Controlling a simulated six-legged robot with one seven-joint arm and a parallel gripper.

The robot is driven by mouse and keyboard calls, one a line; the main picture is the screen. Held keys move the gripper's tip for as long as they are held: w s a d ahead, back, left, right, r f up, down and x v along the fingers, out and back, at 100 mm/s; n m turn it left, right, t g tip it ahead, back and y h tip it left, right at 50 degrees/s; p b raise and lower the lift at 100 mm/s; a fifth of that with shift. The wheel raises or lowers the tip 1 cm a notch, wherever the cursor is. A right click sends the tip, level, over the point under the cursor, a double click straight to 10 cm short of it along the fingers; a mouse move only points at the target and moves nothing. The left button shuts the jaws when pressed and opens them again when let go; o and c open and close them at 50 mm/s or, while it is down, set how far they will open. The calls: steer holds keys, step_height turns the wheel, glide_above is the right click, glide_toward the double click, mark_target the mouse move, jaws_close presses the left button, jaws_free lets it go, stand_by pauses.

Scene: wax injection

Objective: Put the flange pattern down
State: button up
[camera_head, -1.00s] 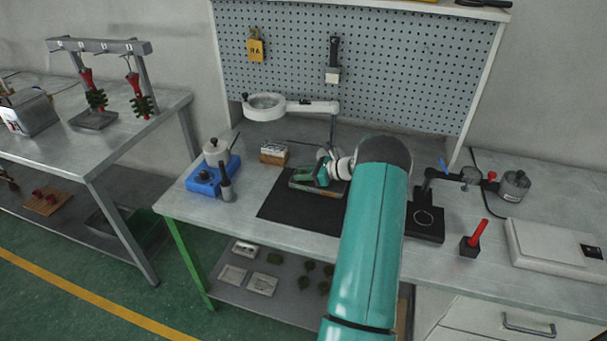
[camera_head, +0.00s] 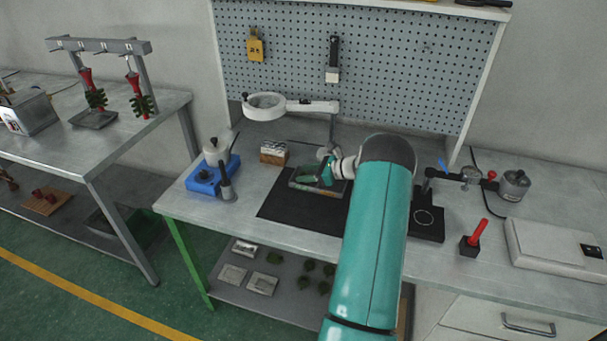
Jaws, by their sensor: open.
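My gripper (camera_head: 323,177) is at the end of my teal arm, low over a shallow grey tray (camera_head: 293,184) on the black mat (camera_head: 285,211). The gripper is open, though its fingertips are small and partly hidden by its own body. Green shows inside the tray beside the gripper. I cannot tell the flange pattern apart from the tray's green contents at this size. My arm hides the right part of the mat.
A magnifier lamp (camera_head: 265,106) arches behind the tray. A blue wax heater (camera_head: 205,180) and a small tool block (camera_head: 273,153) stand to the left. A black-based stand (camera_head: 427,222) and red-handled tool (camera_head: 477,232) stand to the right. The mat's front left is clear.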

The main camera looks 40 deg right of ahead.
steer(key=v, duration=1)
steer(key=shift+s+d+r, duration=0.1)
steer(key=shift+s+r, duration=0.05)
steer(key=shift+s, duration=0.05)
steer(key=w+a+r+n+g, duration=0.1)
steer(key=a+r+n+g, duration=0.5)
steer(key=a, duration=1)
steer(key=w+a+r+n+g, duration=0.2)
steer(key=a+r+n, duration=0.75)
steer(key=a, duration=0.65)
steer(key=s+a+r+n+h, duration=0.3)
steer(key=s+a+n, duration=0.4)
steer(key=s+a, duration=0.2)
steer(key=s+a+r+n+t+h, duration=0.1)
steer(key=s+a+r+n+h, duration=0.2)
steer(key=s+a+n, duration=0.5)
steer(key=s+a+r, duration=0.1)
steer(key=s, duration=0.2)
steer(key=shift+a, duration=0.35)
